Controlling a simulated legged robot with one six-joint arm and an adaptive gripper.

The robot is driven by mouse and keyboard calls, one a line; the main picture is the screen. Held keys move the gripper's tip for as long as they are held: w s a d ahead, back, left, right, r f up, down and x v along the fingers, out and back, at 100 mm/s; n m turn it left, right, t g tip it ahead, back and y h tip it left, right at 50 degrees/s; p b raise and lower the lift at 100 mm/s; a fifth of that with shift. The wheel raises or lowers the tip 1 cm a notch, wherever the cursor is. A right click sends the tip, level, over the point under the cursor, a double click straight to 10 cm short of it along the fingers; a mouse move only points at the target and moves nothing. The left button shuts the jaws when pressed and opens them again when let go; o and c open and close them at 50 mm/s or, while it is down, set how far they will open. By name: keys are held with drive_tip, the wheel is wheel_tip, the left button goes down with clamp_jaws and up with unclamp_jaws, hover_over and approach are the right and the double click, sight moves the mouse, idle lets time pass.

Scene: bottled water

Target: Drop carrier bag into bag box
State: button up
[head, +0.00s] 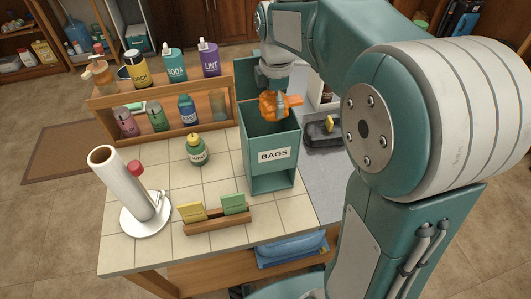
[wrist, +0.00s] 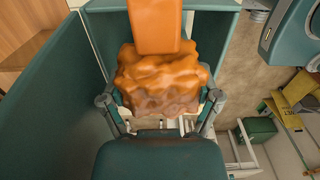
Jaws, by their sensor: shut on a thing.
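An orange crumpled carrier bag (head: 270,107) is held in my gripper (head: 288,101) at the open top of the teal bag box labelled "BAGS" (head: 272,172). In the wrist view the bag (wrist: 160,80) sits between the two fingers of my gripper (wrist: 160,108), which are shut on it. A teal wall of the bag box (wrist: 45,105) runs along the left of the wrist view, and another wall lies behind the bag. The bag hides part of the box's opening. I cannot tell how deep it hangs.
A wooden rack (head: 155,92) with several bottles stands left of the box. A green bottle (head: 196,150), a paper roll holder (head: 120,180) and a sponge holder (head: 217,219) are on the tiled counter (head: 160,240). A dark tray (head: 322,134) lies right of the box.

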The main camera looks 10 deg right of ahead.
drive_tip(key=shift+f, duration=1)
drive_tip(key=o, duration=0.8)
drive_tip(key=shift+r, duration=0.1)
drive_tip(key=shift+a+r, duration=0.1)
drive_tip(key=shift+r, duration=3.85)
drive_tip(key=shift+w, duration=0.1)
